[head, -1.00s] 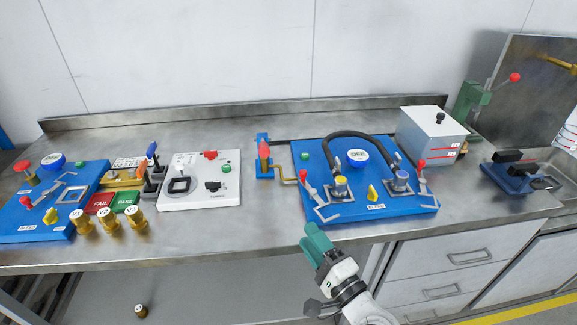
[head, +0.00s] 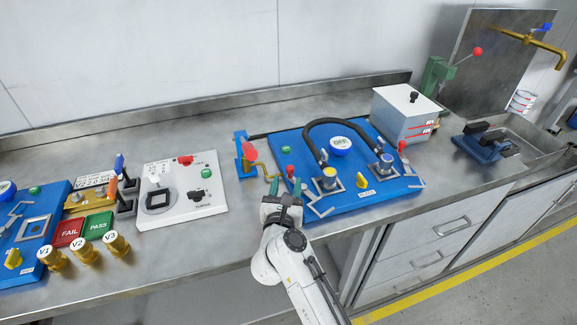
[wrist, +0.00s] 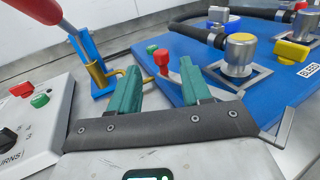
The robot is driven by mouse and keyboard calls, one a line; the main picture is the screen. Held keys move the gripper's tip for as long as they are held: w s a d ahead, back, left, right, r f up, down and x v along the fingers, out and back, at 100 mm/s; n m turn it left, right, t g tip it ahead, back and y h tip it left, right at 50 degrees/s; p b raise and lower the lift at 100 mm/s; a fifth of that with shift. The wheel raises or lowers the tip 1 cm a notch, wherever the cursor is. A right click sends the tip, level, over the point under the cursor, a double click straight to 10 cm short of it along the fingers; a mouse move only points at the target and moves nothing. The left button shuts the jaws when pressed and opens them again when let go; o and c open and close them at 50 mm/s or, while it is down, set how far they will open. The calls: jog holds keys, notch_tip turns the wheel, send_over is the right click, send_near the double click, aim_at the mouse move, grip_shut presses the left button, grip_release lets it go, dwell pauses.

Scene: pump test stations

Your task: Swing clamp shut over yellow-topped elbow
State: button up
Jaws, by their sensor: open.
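The yellow-topped elbow (head: 329,178) stands on the left front of the blue station board, with a black hose running from it; in the wrist view it is the grey capped fitting (wrist: 238,55). Its clamp has a red-tipped lever (head: 290,169), standing to the elbow's left, apart from its top. In the wrist view the lever's red tip (wrist: 160,57) shows just beyond and between my fingers. My gripper (head: 288,188) is open, its teal fingers spread at the board's left front edge, beside the clamp. No hold on the lever shows. The clamp's lower part is partly hidden.
A red-handled brass valve (head: 249,152) stands left of the board, its handle close in the wrist view. A blue-topped elbow (head: 384,162) and yellow knob (head: 362,180) are to the right. A white control box (head: 182,190) stands left.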

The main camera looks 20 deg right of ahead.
aim_at(290, 170)
jog(key=x, duration=0.7)
jog(key=shift+d, duration=0.15)
grip_shut()
dwell(0.4)
